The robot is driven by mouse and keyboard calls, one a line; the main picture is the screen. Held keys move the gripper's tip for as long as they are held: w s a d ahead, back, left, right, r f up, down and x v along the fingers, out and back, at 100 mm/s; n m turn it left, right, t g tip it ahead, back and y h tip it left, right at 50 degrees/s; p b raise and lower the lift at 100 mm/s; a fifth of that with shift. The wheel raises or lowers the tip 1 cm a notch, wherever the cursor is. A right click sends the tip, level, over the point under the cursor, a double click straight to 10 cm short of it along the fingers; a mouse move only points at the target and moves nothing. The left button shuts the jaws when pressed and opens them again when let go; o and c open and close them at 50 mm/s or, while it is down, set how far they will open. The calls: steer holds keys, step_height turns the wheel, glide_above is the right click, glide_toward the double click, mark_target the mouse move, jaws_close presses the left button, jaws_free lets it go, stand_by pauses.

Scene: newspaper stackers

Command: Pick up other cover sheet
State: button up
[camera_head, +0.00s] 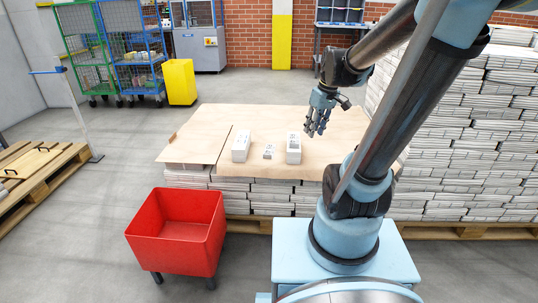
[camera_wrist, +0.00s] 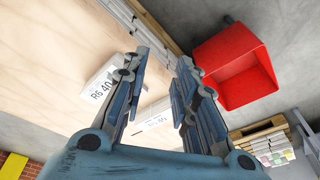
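Two tan cover sheets lie side by side on the newspaper stack in the head view. The left sheet (camera_head: 198,138) is bare where it shows, and its left edge overhangs the stack. The right sheet (camera_head: 268,168) carries white bundles, and its front edge droops over the stack. My gripper (camera_head: 318,122) hangs above the right part of the stack, fingers down. In the wrist view, my gripper (camera_wrist: 160,92) has its two fingers apart with nothing held. A pale sheet surface (camera_wrist: 60,60) fills the left; I cannot tell which sheet it is.
A red bin (camera_head: 180,230) stands in front left. Tall newspaper stacks (camera_head: 475,140) rise at right. Open floor lies left of the stack.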

steer(key=w+a+f+n+y, duration=0.1)
steer(key=w+a+n, duration=0.2)
steer(key=w, duration=0.4)
steer(key=w+a+f+n, duration=0.2)
steer(key=w+a, duration=0.2)
steer(key=w, duration=0.4)
steer(key=n+g+y, duration=0.1)
steer(key=n+y, duration=0.1)
steer(key=n, duration=0.3)
glide_above(265, 152)
steer(key=s+d, duration=0.2)
steer(key=s, duration=0.4)
steer(key=f, duration=1.8)
steer(key=shift+w+d+f, duration=0.15)
steer(key=shift+w+f, duration=0.05)
steer(key=shift+f, duration=0.1)
steer(key=shift+d+x, duration=0.15)
steer(key=shift+x, duration=1.35)
steer(key=shift+d+x, duration=0.15)
steer(key=shift+x, duration=1.35)
steer(key=shift+s+f, duration=0.15)
jaws_close()
